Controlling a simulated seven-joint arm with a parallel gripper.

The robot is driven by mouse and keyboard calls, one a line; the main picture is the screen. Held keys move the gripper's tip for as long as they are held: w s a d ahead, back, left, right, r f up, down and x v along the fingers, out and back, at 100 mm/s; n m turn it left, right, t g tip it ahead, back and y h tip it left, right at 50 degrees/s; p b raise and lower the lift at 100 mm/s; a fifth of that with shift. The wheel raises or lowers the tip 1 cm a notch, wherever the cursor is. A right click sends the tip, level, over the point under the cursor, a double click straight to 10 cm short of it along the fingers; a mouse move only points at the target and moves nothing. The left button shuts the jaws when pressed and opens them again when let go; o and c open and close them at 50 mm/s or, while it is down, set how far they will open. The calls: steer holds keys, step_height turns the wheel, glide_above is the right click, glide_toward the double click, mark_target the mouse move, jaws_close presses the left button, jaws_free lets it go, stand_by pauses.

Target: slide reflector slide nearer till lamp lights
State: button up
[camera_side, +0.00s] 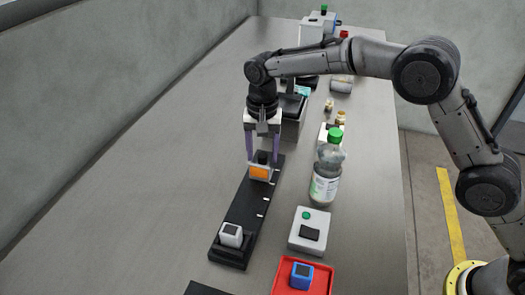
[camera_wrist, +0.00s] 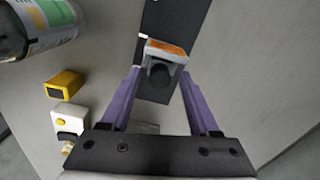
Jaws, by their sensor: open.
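The reflector slide (camera_side: 260,172), with an orange face and a grey frame, sits on a long black rail (camera_side: 245,205), nearer its far end. In the wrist view the open fingers (camera_wrist: 160,72) lie either side of the slide's dark round knob (camera_wrist: 160,76), with gaps visible. The orange top (camera_wrist: 167,47) shows just beyond.
A green-capped bottle (camera_side: 326,172) stands right of the rail. A white box (camera_side: 309,230) with a green button and a red tray (camera_side: 276,278) holding a blue block (camera_side: 301,275) are nearer. The table left of the rail is clear.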

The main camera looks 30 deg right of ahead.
steer(key=shift+c, duration=0.4)
jaws_close()
steer(key=shift+a, duration=0.1)
stand_by(0.8)
